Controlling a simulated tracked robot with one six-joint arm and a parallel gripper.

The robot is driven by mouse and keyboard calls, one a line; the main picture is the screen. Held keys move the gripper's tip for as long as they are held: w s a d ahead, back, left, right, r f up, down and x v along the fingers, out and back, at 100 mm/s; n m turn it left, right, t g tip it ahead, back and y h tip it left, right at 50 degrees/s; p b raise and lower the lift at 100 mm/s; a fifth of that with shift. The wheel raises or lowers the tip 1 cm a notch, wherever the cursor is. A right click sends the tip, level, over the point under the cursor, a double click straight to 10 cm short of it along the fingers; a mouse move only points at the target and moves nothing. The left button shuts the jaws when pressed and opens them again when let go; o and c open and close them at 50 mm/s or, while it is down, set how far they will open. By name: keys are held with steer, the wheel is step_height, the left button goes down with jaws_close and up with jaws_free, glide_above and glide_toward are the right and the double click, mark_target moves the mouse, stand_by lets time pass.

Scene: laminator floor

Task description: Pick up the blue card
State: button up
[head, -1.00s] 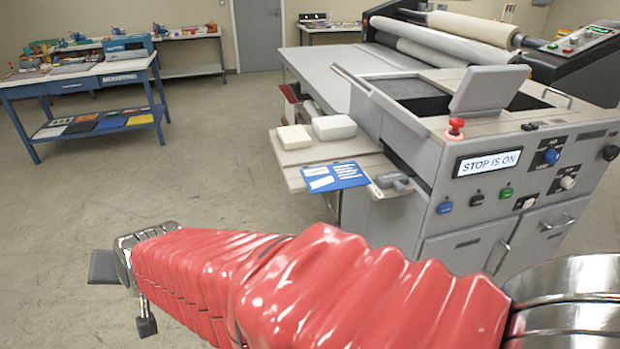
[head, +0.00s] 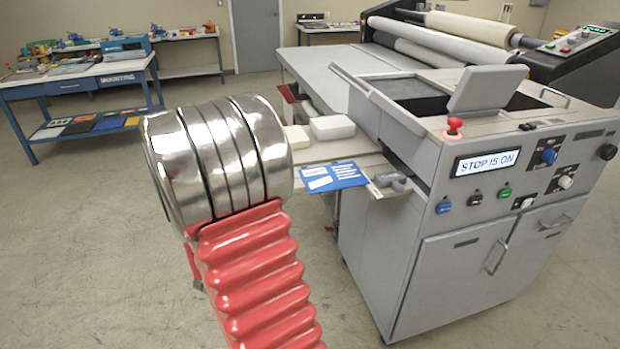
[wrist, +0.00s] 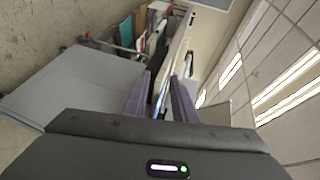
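The blue card (head: 347,177) has white printed patches. In the head view it lies on the pale side shelf (head: 372,162) at the left of the grey machine (head: 400,250), near the shelf's front edge. My gripper cannot be seen in the head view; my own arm covers the area left of the card. In the wrist view my gripper (wrist: 163,85) shows two purple-grey fingers standing apart. A thin blue strip shows between them, but I cannot tell what it is. Nothing is clearly held.
Two pale blocks, a cream one (head: 297,138) and a white one (head: 332,127), sit behind the card. A red stop button (head: 454,126) tops the machine. A blue-framed bench (head: 75,82) stands far left. The front left floor is open.

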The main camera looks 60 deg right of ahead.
steer(key=s+d+f+m+g+h, duration=0.1)
steer(key=s+d+m+g+h, duration=0.2)
steer(key=s, duration=0.7)
steer(key=shift+s+d+f+m+g, duration=0.2)
steer(key=shift+d+m+g, duration=0.65)
steer(key=shift+m+g, duration=0.3)
glide_toward(319, 179)
steer(key=shift+s+a+f, duration=0.15)
steer(key=shift+s+a, duration=0.1)
steer(key=shift+s, duration=0.45)
steer(key=shift+s+a+f, duration=0.15)
steer(key=shift+s+a, duration=0.1)
steer(key=shift+s, duration=0.45)
steer(key=shift+s+a+f, duration=0.1)
steer(key=shift+s+a, duration=0.15)
steer(key=shift+s, duration=0.45)
steer(key=d, duration=0.5)
steer(key=shift+s+r, duration=0.1)
steer(key=shift+c, duration=0.5)
